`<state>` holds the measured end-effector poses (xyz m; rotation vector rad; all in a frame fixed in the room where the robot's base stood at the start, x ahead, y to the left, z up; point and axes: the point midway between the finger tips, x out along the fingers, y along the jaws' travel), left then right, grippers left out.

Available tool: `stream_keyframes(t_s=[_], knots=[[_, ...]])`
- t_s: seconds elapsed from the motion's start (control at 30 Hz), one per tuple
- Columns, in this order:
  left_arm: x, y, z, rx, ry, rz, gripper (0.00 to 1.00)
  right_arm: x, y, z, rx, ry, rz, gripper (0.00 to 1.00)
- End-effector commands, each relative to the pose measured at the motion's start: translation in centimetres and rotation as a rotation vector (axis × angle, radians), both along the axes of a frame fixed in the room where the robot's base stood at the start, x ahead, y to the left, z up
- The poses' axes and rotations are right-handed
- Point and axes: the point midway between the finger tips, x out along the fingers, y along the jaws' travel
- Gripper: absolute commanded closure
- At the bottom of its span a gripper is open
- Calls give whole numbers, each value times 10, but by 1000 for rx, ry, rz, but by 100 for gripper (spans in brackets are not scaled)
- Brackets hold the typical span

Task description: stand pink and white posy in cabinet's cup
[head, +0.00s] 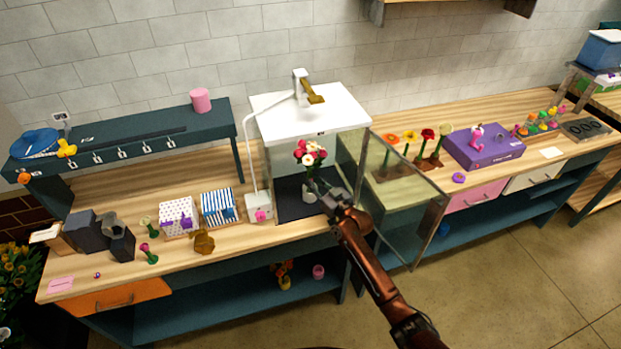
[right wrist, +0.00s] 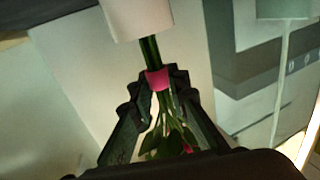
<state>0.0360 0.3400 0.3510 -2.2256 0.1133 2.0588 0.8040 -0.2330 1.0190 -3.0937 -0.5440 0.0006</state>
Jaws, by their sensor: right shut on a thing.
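The pink and white posy (head: 310,152) is upright in the open front of the white-topped cabinet (head: 310,107). My right gripper (head: 318,187) reaches in from the lower right and is shut on the posy's stems below the blooms. In the right wrist view the jaws (right wrist: 158,82) close around the pink band (right wrist: 157,79) on the green stems. A pale cup (head: 309,196) stands inside the cabinet below the blooms. It also shows in the right wrist view (right wrist: 138,16), where the stems' ends disappear at its edge and seem to be inside. My left gripper is out of view.
The cabinet's glass door (head: 405,195) stands open to the right, close beside my right arm. A white box with a pink knob (head: 260,214) stands left of the opening. Several potted flowers (head: 428,150) stand behind the door, and patterned boxes (head: 217,207) lie to the left.

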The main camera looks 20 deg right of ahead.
Motion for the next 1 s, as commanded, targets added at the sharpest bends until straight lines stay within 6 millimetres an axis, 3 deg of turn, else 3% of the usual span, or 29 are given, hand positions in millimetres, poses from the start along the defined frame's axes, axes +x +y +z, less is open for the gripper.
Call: stream_keyframes(t_s=[0.3,0.33,0.4,0.6,0.8,1.0], knots=[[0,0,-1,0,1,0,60,0,0,-1,0,-2,0,100],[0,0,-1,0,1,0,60,0,0,-1,0,-2,0,83],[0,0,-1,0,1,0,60,0,0,-1,0,-2,0,78],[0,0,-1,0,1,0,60,0,0,-1,-1,-1,0,64],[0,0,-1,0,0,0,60,0,0,-3,-1,2,0,64],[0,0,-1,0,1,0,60,0,0,-3,0,1,0,50]])
